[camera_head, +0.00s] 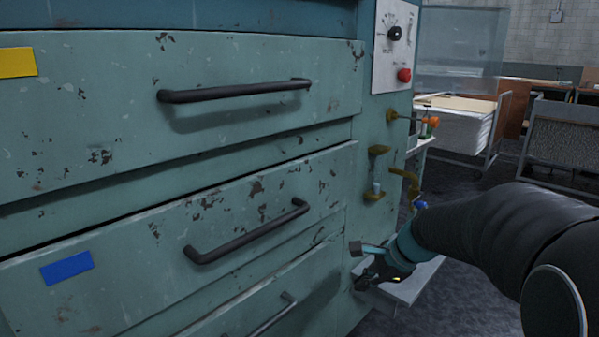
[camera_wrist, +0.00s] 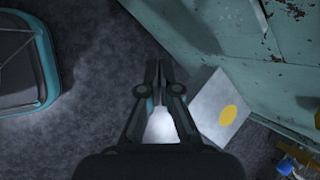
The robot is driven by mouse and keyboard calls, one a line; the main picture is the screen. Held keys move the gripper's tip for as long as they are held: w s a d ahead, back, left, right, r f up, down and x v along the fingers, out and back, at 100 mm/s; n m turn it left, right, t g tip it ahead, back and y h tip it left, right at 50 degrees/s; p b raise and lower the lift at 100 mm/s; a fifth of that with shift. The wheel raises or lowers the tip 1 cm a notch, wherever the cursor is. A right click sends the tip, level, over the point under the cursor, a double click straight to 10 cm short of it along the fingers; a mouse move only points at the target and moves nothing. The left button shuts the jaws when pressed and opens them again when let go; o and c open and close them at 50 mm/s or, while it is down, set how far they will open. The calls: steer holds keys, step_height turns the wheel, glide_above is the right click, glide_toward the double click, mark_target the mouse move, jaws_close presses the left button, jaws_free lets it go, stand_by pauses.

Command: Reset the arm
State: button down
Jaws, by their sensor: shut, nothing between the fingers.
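My arm (camera_head: 480,235) reaches in from the right in the head view, with my gripper (camera_head: 368,280) low beside the right edge of the worn teal cabinet (camera_head: 200,120). In the wrist view my gripper (camera_wrist: 158,66) points down over the dark floor, its fingertips together and nothing between them. The fingers are small and dark in the head view, so their detail is hard to see there.
The cabinet has dark bar handles (camera_head: 235,92), a yellow label (camera_head: 17,62) and a blue label (camera_head: 67,267). Brass fittings (camera_head: 376,192) stick out near my arm. A pale panel with a yellow dot (camera_wrist: 228,115) lies beside the fingers. A cart (camera_head: 465,130) stands behind.

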steer(key=s+r+n+h, duration=0.2)
steer(key=s+n, duration=0.6)
steer(key=s, duration=0.4)
steer(key=s+r+n+t+h, duration=0.1)
steer(key=s+r+n+h, duration=0.1)
steer(key=s+n, duration=0.7)
steer(key=shift+s+d+r+h, duration=0.15)
steer(key=shift+s+d+h, duration=0.3)
steer(key=shift+s, duration=0.9)
steer(key=shift+a, duration=0.1)
